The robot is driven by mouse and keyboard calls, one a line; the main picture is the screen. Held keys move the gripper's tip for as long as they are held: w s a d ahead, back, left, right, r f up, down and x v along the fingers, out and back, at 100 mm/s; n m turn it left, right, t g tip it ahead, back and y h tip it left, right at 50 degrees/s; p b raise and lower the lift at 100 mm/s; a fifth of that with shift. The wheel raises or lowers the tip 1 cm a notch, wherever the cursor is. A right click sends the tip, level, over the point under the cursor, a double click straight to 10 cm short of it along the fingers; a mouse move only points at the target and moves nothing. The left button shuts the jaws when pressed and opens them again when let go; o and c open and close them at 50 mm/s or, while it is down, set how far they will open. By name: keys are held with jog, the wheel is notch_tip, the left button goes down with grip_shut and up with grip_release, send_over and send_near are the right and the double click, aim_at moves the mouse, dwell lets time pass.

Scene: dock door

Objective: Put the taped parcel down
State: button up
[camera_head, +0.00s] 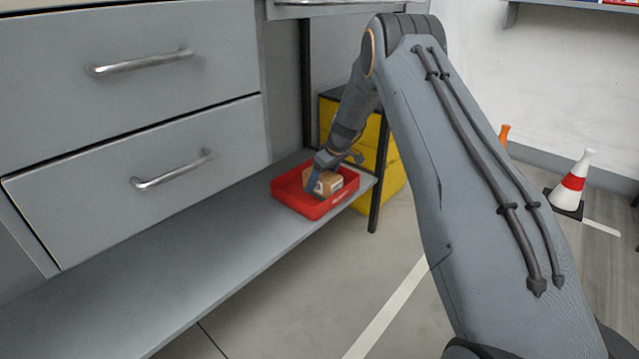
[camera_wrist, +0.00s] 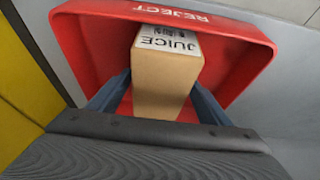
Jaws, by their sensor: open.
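The taped parcel (camera_wrist: 165,82) is a small brown box with a white label reading "JUICE". It sits inside a red tray (camera_wrist: 90,45) marked "REJECT". In the head view the parcel (camera_head: 328,184) shows in the red tray (camera_head: 316,210), which rests on the low grey shelf near its right end. My gripper (camera_wrist: 160,95) is open, with one blue finger on each side of the parcel. I cannot tell whether the fingers touch it. In the head view my gripper (camera_head: 313,182) reaches down into the tray, and part of the parcel is hidden behind it.
The low grey shelf (camera_head: 180,275) is bare to the left of the tray, below two grey drawers (camera_head: 150,165). A dark post (camera_head: 379,175) stands right beside the tray. Yellow boxes (camera_head: 395,180) are behind it. A striped cone (camera_head: 573,180) stands on the floor at right.

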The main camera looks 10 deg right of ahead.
jog(key=p+v, duration=0.2)
jog(key=v, duration=0.7)
jog(key=shift+r+p, duration=0.15)
jog(key=shift+p, duration=0.15)
jog(key=shift+s+d+r, duration=0.1)
jog(key=shift+r, duration=0.15)
